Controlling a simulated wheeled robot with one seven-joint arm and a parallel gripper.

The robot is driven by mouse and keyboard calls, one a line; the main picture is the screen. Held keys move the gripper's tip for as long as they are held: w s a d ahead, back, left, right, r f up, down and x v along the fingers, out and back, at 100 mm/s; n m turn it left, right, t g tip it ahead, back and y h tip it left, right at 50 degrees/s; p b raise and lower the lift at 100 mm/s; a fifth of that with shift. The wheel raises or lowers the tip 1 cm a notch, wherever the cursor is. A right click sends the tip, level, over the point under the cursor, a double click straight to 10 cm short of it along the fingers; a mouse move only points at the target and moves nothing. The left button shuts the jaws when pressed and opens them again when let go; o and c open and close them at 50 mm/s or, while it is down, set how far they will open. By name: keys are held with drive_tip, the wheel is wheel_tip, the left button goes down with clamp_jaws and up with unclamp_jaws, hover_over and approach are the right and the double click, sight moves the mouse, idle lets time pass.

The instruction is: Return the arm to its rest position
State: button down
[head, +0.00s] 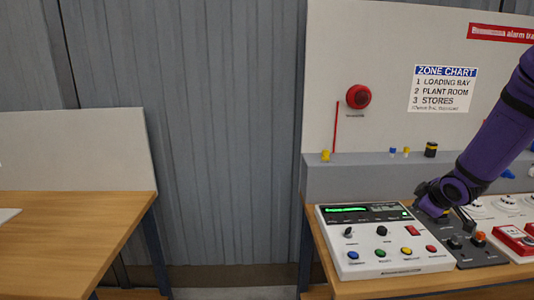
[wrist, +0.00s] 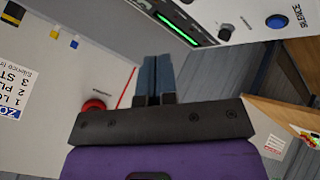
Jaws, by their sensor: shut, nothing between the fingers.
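My purple arm (head: 490,135) reaches in from the right edge of the head view. Its lower end is bent down over the right side of the white control panel (head: 385,265). My gripper (wrist: 157,65) shows in the wrist view with its two dark blue-grey fingers side by side, shut and empty. In the head view the fingers are hard to make out. The panel's lit green display (head: 347,209) also shows at the top of the wrist view (wrist: 180,28).
A dark switch box (head: 480,254) and red-and-white units (head: 515,240) stand right of the panel. Behind is a grey ledge (head: 330,182) and a white board with a red bell (head: 358,96) and a zone chart (head: 442,88).

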drive_tip(key=s+a+r+m+g+h, duration=0.1)
drive_tip(key=s+a+r+m, duration=0.2)
drive_tip(key=s+r, duration=0.35)
drive_tip(key=s+a+r+m+h, duration=0.1)
drive_tip(key=s+a+r+m, duration=0.1)
drive_tip(key=s+r, duration=0.45)
drive_tip(key=s+a+r+m+g+y, duration=0.1)
drive_tip(key=s+a+r+m, duration=0.1)
drive_tip(key=s, duration=0.7)
drive_tip(key=s+a+r+m+g+y, duration=0.1)
drive_tip(key=s+a+r, duration=0.4)
drive_tip(key=s, duration=0.5)
drive_tip(key=shift+a+m, duration=0.7)
drive_tip(key=shift+a, duration=0.35)
